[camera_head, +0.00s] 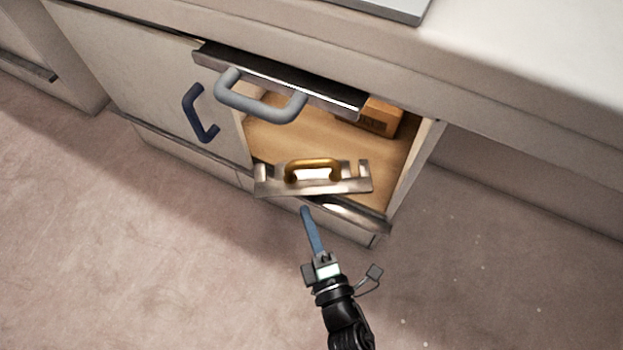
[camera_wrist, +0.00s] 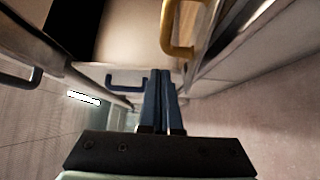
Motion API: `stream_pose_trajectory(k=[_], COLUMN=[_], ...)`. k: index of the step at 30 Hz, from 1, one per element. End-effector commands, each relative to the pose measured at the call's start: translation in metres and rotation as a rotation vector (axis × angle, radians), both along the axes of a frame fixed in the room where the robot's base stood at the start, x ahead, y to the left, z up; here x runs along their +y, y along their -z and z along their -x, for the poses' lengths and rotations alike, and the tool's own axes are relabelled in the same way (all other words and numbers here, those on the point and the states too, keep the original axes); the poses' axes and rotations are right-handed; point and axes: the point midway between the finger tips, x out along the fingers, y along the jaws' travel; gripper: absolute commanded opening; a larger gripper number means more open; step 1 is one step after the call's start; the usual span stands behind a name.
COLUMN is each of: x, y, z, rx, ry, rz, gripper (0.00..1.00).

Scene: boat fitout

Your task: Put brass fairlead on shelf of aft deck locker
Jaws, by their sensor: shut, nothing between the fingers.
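A brass-coloured loop (camera_head: 313,166) stands on a silvery plate (camera_head: 345,185) with raised ends, at the front of the open locker. I cannot tell whether this is the brass fairlead or a fitting of the locker; no other brass piece shows. The loop also shows at the top of the wrist view (camera_wrist: 178,42). The open locker has a wooden shelf (camera_head: 285,142) inside. My gripper (camera_head: 306,210) is shut and empty, just in front of and below the plate in the head view. Its blue fingers lie together in the wrist view (camera_wrist: 161,75).
A cardboard box (camera_head: 381,117) stands at the back right of the shelf. A metal-edged front with a grey handle (camera_head: 258,105) juts out above the opening. A closed door with a dark blue handle (camera_head: 199,114) is on the left. The floor (camera_head: 130,250) in front is clear.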

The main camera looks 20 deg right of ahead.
Motion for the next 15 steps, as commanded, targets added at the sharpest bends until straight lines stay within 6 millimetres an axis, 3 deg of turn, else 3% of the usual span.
stream_pose_trajectory(k=[8, 15], x=[-0.007, -0.033], y=[0.002, 0.000], z=[-0.061, -0.078], rx=[-0.005, -0.002], ry=[-0.002, 0.000], rz=[0.002, 0.001], gripper=[0.00, 0.00])
